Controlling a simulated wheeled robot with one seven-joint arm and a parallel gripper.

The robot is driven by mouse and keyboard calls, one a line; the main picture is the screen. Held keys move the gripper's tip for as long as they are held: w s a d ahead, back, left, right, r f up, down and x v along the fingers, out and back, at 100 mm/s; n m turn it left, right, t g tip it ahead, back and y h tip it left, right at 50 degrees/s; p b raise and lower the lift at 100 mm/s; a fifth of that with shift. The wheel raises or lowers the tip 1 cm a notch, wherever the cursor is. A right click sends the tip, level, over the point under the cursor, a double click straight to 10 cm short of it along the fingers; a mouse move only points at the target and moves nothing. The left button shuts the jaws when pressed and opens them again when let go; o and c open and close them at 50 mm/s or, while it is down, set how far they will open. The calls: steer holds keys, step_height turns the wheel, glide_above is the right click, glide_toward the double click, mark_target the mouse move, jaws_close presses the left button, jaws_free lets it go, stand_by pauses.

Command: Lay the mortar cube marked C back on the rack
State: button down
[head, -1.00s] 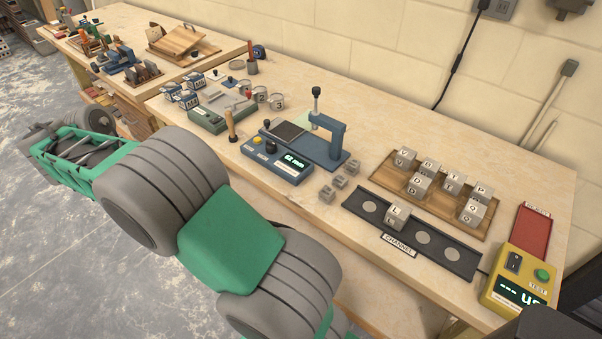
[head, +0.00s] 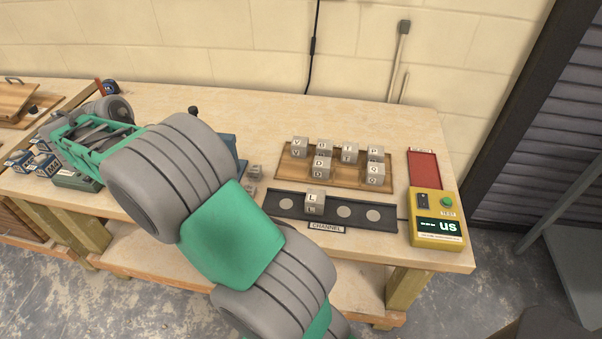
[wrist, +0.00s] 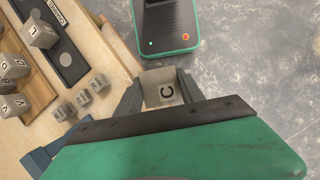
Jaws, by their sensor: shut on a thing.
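A grey mortar cube marked C (wrist: 165,92) is held between the two fingers of my gripper (wrist: 160,86) in the wrist view, its lettered face showing. In the head view my gripper and this cube cannot be made out. The wooden rack (head: 346,180) lies on the bench, right of my arm. Lettered cubes stand on it, including D (head: 321,167) and Q (head: 375,173) in the front row. Bare wood shows between D and Q and left of D. In the wrist view the rack (wrist: 37,88) is at the far left, apart from my gripper.
A dark channel strip (head: 283,206) with cube L (head: 315,202) lies in front of the rack. A yellow tester (head: 437,228) and red pad (head: 423,169) are to the right. Small grey blocks (wrist: 82,97) sit on the bench left of my gripper. A wall stands behind.

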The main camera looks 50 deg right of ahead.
steer(key=s+d+r+n+h, duration=0.1)
steer(key=s+d+r+n, duration=0.1)
steer(key=s+d, duration=0.65)
steer(key=s+d+r+n+p, duration=0.1)
steer(key=s+d, duration=0.5)
steer(key=d, duration=0.6)
steer(key=s+d+r+n+h, duration=0.1)
steer(key=s+d+r+n, duration=0.1)
steer(key=s+d, duration=0.7)
steer(key=shift+t, duration=0.3)
steer(key=w+d+f, duration=0.1)
steer(key=d+f, duration=0.2)
steer(key=d, duration=0.2)
steer(key=w+d+f+b, duration=0.1)
steer(key=w+d+f, duration=0.1)
steer(key=d+f, duration=0.2)
steer(key=w+d+f, duration=0.2)
steer(key=d+f, duration=0.1)
steer(key=d, duration=0.3)
steer(key=shift+d+f, duration=0.1)
steer(key=shift+f, duration=0.05)
step_height(320, 180, down, 3)
steer(key=shift+d+r+b, duration=0.1)
steer(key=shift+b, duration=0.35)
steer(key=shift+f, duration=0.25)
steer(key=c, duration=0.7)
jaws_free()
steer(key=shift+f, duration=0.1)
